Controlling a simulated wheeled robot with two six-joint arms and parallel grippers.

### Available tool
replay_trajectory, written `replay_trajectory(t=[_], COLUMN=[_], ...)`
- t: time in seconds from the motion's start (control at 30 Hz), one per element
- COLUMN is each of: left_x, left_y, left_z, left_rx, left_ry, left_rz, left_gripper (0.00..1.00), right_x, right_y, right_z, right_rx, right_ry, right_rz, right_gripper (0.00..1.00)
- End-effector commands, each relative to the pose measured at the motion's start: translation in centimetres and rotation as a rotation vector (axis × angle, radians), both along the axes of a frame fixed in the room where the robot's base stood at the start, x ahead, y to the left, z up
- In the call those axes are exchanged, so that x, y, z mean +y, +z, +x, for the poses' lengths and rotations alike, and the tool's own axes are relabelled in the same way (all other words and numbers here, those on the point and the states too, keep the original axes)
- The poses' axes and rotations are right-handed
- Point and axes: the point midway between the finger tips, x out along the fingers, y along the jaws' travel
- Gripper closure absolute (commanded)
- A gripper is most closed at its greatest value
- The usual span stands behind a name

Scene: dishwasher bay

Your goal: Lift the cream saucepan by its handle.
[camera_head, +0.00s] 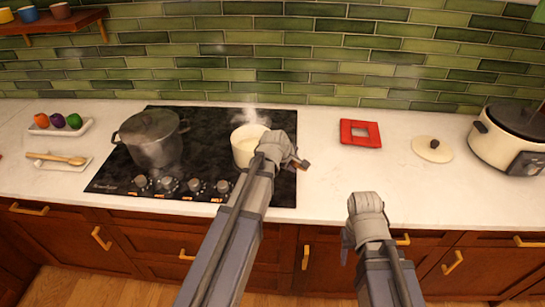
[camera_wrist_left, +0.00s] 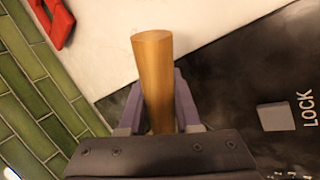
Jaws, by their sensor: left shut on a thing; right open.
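The cream saucepan (camera_head: 245,148) is on the right part of the black hob, with steam rising above it. My left gripper (camera_head: 290,155) is at its right side and covers part of it. In the left wrist view my left gripper (camera_wrist_left: 156,112) is shut on the saucepan's wooden handle (camera_wrist_left: 153,65), with a finger on each side. The handle's end sticks out past the fingers. I cannot tell whether the pan's base touches the hob. My right gripper (camera_head: 364,212) is open and empty at the counter's front edge, apart from the pan; its fingertips are hard to make out.
A grey lidded pot (camera_head: 152,140) stands on the left of the hob (camera_head: 205,165). A red square trivet (camera_head: 360,133), a cream lid (camera_head: 432,149) and a slow cooker (camera_head: 508,140) are to the right. The white counter (camera_head: 320,185) between hob and right gripper is clear.

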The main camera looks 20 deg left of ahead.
Motion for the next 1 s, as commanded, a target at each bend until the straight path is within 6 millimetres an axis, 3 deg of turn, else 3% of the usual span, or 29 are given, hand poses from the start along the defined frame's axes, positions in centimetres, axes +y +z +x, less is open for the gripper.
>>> replay_trajectory(t=[0.37, 1.0], left_x=[0.0, 0.0], left_y=[1.7, 9.7], left_z=[0.0, 0.0], left_rx=[-0.002, -0.002], left_ry=[-0.001, -0.001], left_rz=[0.002, 0.002], left_gripper=[1.00, 1.00], right_x=[0.0, 0.0], right_y=[1.7, 9.7], right_z=[0.0, 0.0], right_rx=[0.000, 0.000], right_ry=[0.000, 0.002], right_rz=[0.000, 0.000], right_gripper=[0.50, 0.50])
